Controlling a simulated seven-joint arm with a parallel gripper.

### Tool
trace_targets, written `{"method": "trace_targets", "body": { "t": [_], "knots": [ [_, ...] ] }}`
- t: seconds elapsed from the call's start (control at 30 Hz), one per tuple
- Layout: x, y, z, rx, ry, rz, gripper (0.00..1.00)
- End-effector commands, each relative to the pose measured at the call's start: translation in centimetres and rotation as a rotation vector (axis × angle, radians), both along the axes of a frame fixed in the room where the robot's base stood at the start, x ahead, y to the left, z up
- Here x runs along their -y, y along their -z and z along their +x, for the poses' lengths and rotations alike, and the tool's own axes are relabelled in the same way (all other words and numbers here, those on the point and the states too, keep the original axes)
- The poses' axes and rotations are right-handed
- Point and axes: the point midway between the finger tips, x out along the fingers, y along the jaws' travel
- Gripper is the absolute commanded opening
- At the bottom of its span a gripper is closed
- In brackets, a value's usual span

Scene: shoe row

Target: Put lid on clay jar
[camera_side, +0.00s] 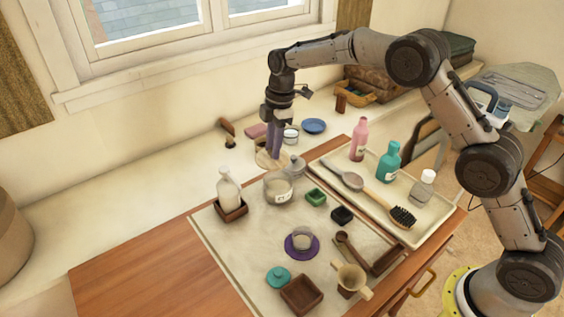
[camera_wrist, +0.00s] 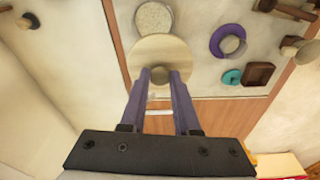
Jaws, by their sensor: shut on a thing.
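My gripper (camera_side: 274,156) is shut on the knob of a round, pale wooden lid and holds it near the back of the light mat. The lid (camera_side: 263,159) also shows in the wrist view (camera_wrist: 141,52), with its knob between my purple fingertips (camera_wrist: 159,76). The clay jar (camera_side: 277,190) is pale, has a small label, and stands in front of the lid in the side view. In the wrist view a round opening with speckled, pale contents (camera_wrist: 154,18) lies just beyond the lid, whose edge comes close to it or overlaps it.
A bottle on a brown stand (camera_side: 231,205) is left of the jar; a green dish (camera_side: 316,197) is right. A tray (camera_side: 437,222) holds bottles and a brush. A purple saucer (camera_side: 290,249), teal lid (camera_side: 278,277) and wooden box (camera_side: 302,295) are in front. The left tabletop is clear.

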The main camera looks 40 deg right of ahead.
Motion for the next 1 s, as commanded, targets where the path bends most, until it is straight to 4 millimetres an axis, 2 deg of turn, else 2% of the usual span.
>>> {"method": "trace_targets", "body": {
  "t": [0.1, 0.33, 1.0],
  "knots": [
    [1.5, 1.5, 1.7, 0.000, 0.026, -0.001, 0.00],
    [2.8, 3.6, 2.0, -0.025, 0.050, -0.003, 0.00],
    [2.8, 8.0, 2.0, -0.027, 0.052, -0.003, 0.00]
  ]
}}
